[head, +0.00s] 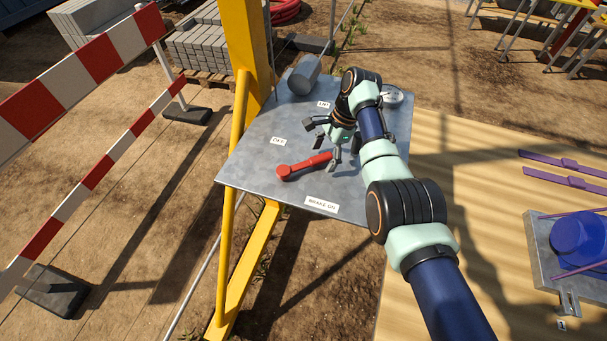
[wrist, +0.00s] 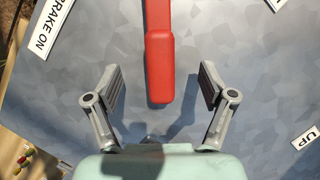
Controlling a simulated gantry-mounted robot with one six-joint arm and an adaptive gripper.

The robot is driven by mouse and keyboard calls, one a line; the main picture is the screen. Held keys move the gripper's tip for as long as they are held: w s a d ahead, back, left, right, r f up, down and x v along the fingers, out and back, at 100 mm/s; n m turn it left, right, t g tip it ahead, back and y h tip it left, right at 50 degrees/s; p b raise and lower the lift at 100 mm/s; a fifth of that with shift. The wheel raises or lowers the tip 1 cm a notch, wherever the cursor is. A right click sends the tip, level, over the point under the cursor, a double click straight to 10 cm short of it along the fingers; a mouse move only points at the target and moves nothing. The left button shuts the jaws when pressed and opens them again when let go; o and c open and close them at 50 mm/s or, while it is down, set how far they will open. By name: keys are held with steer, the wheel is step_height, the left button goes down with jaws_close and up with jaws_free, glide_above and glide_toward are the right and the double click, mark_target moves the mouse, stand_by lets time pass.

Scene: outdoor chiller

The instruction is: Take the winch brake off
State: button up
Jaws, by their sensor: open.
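The red brake lever (head: 303,166) lies along the grey metal plate (head: 250,165), its round pivot end to the left and its grip end to the right. A "BRAKE ON" label (head: 321,204) sits near the plate's front edge, and an "OFF" label (head: 278,141) is above the pivot end. My gripper (head: 326,147) is open just above the plate at the lever's grip end. In the wrist view the lever's red grip (wrist: 160,65) points down between my two spread fingers (wrist: 160,90), with a gap on each side. The pivot is out of the wrist view.
A grey cylinder (head: 304,75) stands at the plate's back, near a yellow post (head: 249,40). A red-and-white barrier (head: 100,60) is at left. A blue round object (head: 578,236) is at right.

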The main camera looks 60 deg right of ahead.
steer(key=shift+r, duration=0.1)
steer(key=shift+p+v, duration=1.8)
steer(key=shift+v, duration=1.65)
step_height(320, 180, up, 10)
